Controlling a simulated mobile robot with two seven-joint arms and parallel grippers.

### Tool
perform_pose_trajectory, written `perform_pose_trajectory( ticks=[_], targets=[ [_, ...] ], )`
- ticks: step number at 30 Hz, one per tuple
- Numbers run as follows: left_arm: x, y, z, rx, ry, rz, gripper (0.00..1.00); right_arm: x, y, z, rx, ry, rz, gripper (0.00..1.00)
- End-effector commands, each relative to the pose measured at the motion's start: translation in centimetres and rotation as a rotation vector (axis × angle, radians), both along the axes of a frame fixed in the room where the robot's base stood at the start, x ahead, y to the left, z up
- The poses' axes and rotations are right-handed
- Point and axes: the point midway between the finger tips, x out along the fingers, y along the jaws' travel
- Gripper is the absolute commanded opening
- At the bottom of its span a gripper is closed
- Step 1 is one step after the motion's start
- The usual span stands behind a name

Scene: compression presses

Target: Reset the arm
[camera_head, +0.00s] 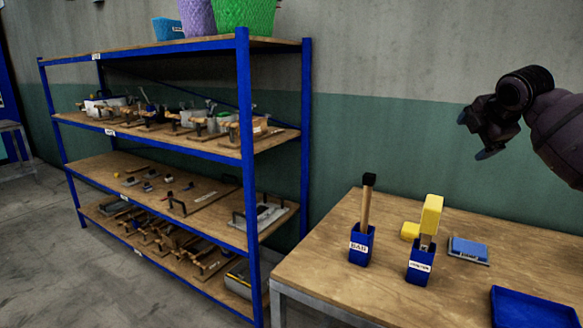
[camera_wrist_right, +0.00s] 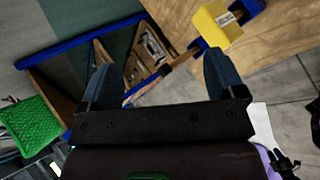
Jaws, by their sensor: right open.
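My right gripper (camera_head: 473,136) is raised at the upper right of the head view, above and behind the wooden table (camera_head: 330,274). Its two fingers also show in the right wrist view (camera_wrist_right: 163,88), spread apart with nothing between them. It touches nothing. My left gripper is in neither view.
On the table stand a blue holder (camera_head: 361,245) with a black-tipped wooden stick, another blue holder (camera_head: 420,265) with a yellow-topped tool, a small blue block (camera_head: 468,249) and a blue tray (camera_head: 535,308). A blue-framed shelf (camera_head: 245,150) with several tools stands at left.

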Motion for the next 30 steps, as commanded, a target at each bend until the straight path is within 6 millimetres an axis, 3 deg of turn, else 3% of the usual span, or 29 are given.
perform_pose_trajectory(
  ticks=[4,7,13,21,30],
  targets=[
    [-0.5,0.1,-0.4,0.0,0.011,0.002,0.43,1.7,3.5,-1.6,0.179,-0.185,-0.098,0.88],
    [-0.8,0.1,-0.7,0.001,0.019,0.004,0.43,2.3,6.0,-4.1,0.327,-0.285,-0.142,0.88],
    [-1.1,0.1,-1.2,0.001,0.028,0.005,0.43,1.2,11.0,-12.1,0.668,-0.402,-0.192,0.88],
    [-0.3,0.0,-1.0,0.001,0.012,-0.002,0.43,-4.0,15.0,-22.6,1.036,-0.423,-0.254,0.88],
    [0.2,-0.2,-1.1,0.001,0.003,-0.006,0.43,-12.2,16.7,-32.8,1.301,-0.396,-0.37,0.88]
  ],
)
